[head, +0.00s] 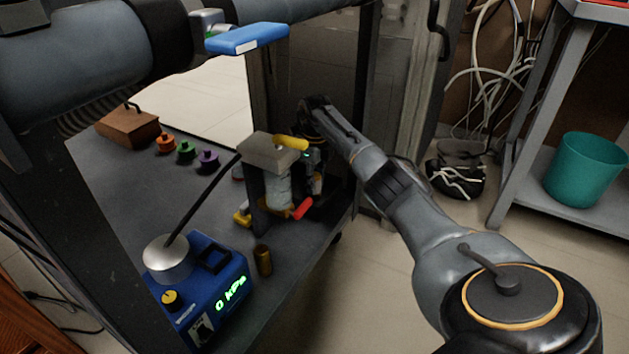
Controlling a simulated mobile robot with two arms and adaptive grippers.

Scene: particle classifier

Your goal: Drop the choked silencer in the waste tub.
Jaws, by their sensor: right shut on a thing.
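My right gripper (314,182) reaches down at the right side of the grey-topped classifier (268,152). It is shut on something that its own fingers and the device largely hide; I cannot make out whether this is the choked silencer. A small brass-brown cylinder (263,260), like a silencer, stands upright on the table in front of the classifier, apart from the gripper. The teal waste tub (580,178) stands on a low shelf at the far right, well away from the gripper. My left arm crosses the upper left; its gripper is out of view.
The grey cart top (130,185) holds a blue pressure box (212,290) reading 0 kPa, a brown block (127,127) and orange, green and purple knobbed pieces (186,151). The classifier has yellow and red levers. Dark cabling (456,178) lies left of the tub's shelf (530,190).

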